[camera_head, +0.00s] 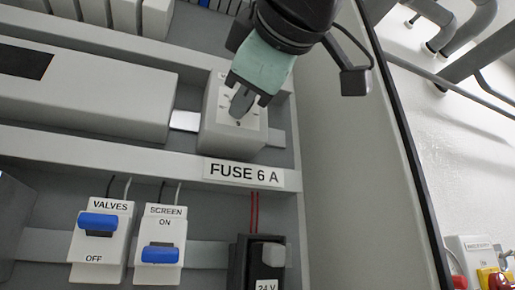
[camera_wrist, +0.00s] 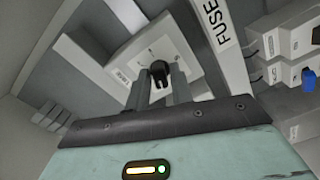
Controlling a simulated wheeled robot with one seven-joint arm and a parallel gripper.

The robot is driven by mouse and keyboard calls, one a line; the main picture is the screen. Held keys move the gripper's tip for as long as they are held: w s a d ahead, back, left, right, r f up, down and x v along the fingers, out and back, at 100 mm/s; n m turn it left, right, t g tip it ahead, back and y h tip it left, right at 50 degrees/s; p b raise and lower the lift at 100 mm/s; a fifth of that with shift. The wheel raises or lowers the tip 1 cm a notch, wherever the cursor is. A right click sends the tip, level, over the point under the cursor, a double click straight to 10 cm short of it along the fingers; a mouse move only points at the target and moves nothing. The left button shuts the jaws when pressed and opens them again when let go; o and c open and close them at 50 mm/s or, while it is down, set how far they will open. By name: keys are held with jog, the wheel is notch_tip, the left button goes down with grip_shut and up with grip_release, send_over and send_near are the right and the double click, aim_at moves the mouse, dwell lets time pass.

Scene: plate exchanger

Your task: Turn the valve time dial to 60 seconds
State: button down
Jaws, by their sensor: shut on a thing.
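The valve time dial is a small dark knob (camera_wrist: 160,70) on the face of a light grey box (camera_head: 218,130) on the upper rail of the cabinet. My gripper (camera_head: 238,108) reaches down to the box from above. In the wrist view my gripper's two fingers (camera_wrist: 161,90) stand on either side of the knob and are shut on it. In the head view the fingers hide most of the knob. The small markings around the dial are too small to read, so I cannot tell its setting.
A "FUSE 6 A" label (camera_head: 244,173) sits on the ledge below the box. The VALVES switch (camera_head: 100,240) and SCREEN switch (camera_head: 160,243) have blue levers. A black 24 V unit (camera_head: 240,262) stands right of them. The cabinet's side wall (camera_head: 350,170) bounds the right.

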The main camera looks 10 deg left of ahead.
jog(key=shift+f+m+b, duration=0.1)
jog(key=shift+m+b, duration=1.05)
jog(key=shift+m, duration=0.45)
jog(key=c, duration=1.4)
grip_release()
jog(key=shift+c, duration=0.2)
jog(key=b+v, duration=0.2)
jog(key=v, duration=0.5)
jog(key=shift+s, duration=0.25)
jog(key=shift+d, duration=0.1)
